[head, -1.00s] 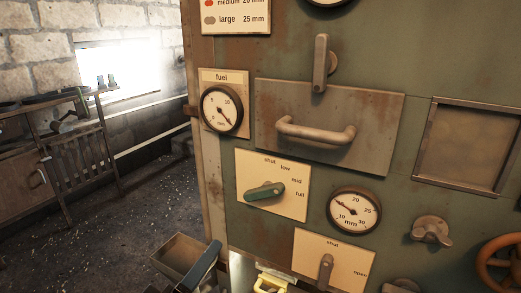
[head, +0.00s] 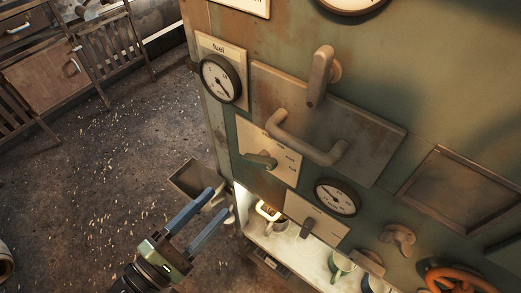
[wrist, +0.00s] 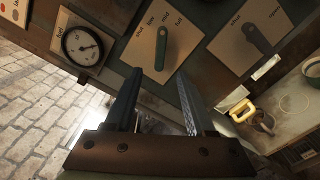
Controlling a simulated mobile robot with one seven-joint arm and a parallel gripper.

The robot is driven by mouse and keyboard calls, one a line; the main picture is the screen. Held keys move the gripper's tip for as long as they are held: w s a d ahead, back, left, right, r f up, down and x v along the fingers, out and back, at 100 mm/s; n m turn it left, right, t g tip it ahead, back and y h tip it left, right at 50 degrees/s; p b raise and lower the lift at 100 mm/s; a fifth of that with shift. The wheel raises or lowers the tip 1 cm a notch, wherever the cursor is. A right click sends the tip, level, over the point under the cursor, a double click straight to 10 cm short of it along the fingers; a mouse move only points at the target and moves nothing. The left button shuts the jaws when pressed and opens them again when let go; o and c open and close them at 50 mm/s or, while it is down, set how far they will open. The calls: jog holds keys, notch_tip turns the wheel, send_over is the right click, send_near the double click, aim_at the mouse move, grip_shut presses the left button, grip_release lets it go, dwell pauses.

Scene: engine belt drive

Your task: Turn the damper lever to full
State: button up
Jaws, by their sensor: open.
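The damper lever (head: 260,160) is a green handle on a cream plate marked shut, low, mid and full (head: 285,165). In the wrist view the lever (wrist: 161,48) stands upright in the picture, its upper end pointing near "mid". My gripper (head: 219,203) is open and empty in the head view, below and left of the plate and apart from it. In the wrist view the fingers (wrist: 160,73) point toward the plate, with the lever just beyond the gap between their tips. Nothing is held.
A second plate with a grey lever (head: 306,228) is lower right of it. A large bar handle (head: 305,140), a fuel gauge (head: 220,80) and another gauge (head: 335,197) are nearby. A tray (head: 192,178) juts out at the panel's left edge. A lit shelf with mugs (head: 340,262) lies below.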

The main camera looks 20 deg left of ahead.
aim_at(255, 165)
jog(key=p+x, duration=0.3)
jog(key=x, duration=0.7)
jog(key=shift+w+d+r+p, duration=0.15)
jog(key=shift+w+p, duration=0.15)
jog(key=shift+p, duration=0.05)
jog(key=shift+w+d, duration=0.25)
jog(key=shift+w, duration=0.4)
grip_shut()
